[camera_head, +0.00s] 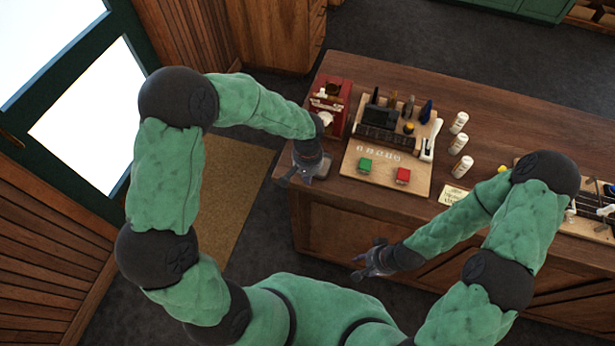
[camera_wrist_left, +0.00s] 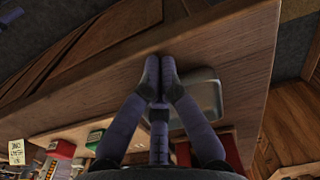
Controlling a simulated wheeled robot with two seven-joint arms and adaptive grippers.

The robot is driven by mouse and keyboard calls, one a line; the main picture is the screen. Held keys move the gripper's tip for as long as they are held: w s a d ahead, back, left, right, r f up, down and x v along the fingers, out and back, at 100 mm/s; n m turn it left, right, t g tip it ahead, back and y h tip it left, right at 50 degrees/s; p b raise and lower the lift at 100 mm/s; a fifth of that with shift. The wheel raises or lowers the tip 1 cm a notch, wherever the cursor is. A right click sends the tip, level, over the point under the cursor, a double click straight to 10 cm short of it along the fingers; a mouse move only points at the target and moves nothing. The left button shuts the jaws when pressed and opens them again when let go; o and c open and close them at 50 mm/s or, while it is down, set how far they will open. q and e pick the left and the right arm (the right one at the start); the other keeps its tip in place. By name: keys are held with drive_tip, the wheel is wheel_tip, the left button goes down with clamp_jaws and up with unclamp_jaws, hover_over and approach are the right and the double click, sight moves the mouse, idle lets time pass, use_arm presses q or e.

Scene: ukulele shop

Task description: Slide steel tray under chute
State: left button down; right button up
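A grey steel tray (camera_wrist_left: 207,100) lies on the wooden counter in the left wrist view, beside and partly behind my left gripper (camera_wrist_left: 158,68). The gripper's two fingers are together at their tips; I see nothing between them. In the head view my left gripper (camera_head: 290,178) is at the counter's near left corner and mostly hides the tray. A dark red machine (camera_head: 328,104) stands just beyond it; I cannot clearly make out its chute. My right gripper (camera_head: 355,269) hangs empty in front of the counter, its fingers apart.
A wooden board (camera_head: 388,182) with a green block (camera_head: 365,165) and a red block (camera_head: 403,175) lies right of the machine. A black device (camera_head: 383,125) stands behind it. White bottles (camera_head: 459,123) stand further right. The counter's near edge is close to both grippers.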

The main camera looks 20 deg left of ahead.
use_arm(q)
drive_tip(key=w, duration=0.7)
drive_tip(key=shift+b, duration=0.35)
